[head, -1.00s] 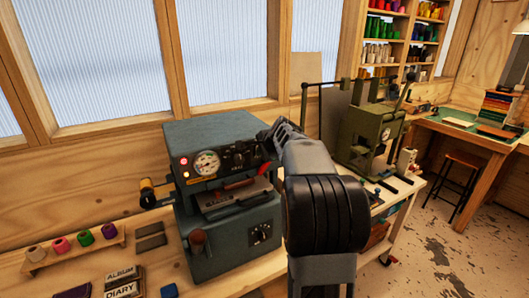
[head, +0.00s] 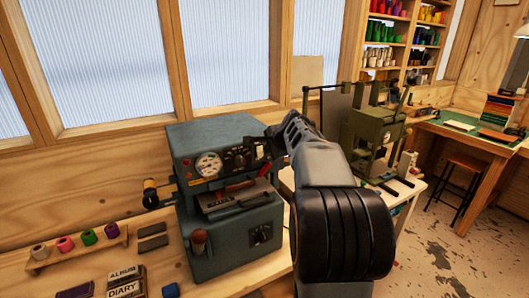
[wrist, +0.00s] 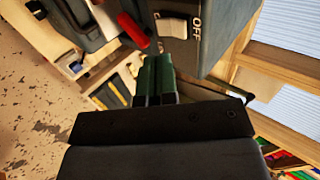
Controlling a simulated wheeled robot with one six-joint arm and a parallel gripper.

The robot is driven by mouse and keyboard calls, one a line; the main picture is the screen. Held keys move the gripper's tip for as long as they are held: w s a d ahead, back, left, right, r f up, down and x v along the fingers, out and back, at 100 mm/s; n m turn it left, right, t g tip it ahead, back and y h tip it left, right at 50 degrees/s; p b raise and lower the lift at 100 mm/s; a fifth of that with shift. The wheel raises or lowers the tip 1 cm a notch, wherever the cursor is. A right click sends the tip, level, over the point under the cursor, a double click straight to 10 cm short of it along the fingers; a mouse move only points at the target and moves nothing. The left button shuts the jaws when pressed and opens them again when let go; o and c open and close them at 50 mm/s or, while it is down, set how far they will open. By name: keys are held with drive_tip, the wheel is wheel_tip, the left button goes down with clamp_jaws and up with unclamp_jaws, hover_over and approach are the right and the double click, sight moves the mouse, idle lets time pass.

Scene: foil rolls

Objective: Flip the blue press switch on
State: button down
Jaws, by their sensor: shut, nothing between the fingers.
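The blue press (head: 225,140) stands on the bench, with a gauge (head: 208,165), dark knobs and a red-handled lever on its front. In the wrist view a pale switch (wrist: 172,27) sits on the press panel next to the word OFF. In the head view a small pale patch by my gripper may be this switch; my gripper partly covers that area. My gripper (head: 272,132) is at the upper right of the press front. Its green fingers (wrist: 158,62) are together and empty, tips just below the switch in the wrist view. I cannot tell whether they touch the panel.
A green press (head: 372,130) stands on the bench to the right. Thread spools on a wooden rack (head: 78,248), a diary (head: 125,288) and an album lie on the bench at left. The red lever handle (wrist: 133,29) is close to the fingers.

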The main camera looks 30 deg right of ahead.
drive_tip(key=b+v, duration=0.1)
drive_tip(key=v, duration=0.7)
drive_tip(key=shift+w+a+r, duration=0.15)
drive_tip(key=shift+w+r, duration=0.05)
drive_tip(key=shift+r, duration=0.2)
drive_tip(key=s+a+f+n+g+y, duration=0.1)
drive_tip(key=s+a+f+n+g, duration=0.15)
drive_tip(key=a+f+n, duration=0.35)
drive_tip(key=s+a+f+n+g, duration=0.1)
drive_tip(key=s+a+f+n, duration=0.25)
drive_tip(key=a, duration=0.55)
drive_tip(key=s+a+f+n+g, duration=0.2)
drive_tip(key=s+a+f+n, duration=0.5)
drive_tip(key=s+f+n, duration=0.2)
wheel_tip(320, 180, down, 2)
drive_tip(key=shift+s+a+f, duration=0.2)
drive_tip(key=shift+s, duration=1)
drive_tip(key=shift+a+n, duration=0.1)
drive_tip(key=shift+n, duration=0.15)
